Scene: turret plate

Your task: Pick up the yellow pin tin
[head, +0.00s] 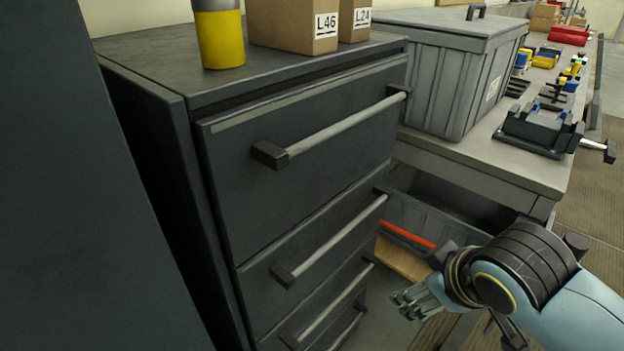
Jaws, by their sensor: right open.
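A yellow cylinder with a dark grey upper band, which looks like the yellow pin tin (221,38), stands upright on top of the dark drawer cabinet (150,62), near its front edge. The top of the frame cuts off its upper end. My right gripper (408,301) is open and empty at the lower right. It is in front of the cabinet's lower drawers, well below the tin and to its right, apart from it. My left gripper is not in view.
Cardboard boxes (292,24) stand right of the tin on the cabinet. Drawer handles (330,133) stick out from its front. A grey lidded crate (455,80) and a vise (540,128) sit on the workbench (500,160). An open drawer (400,213) lies below the bench.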

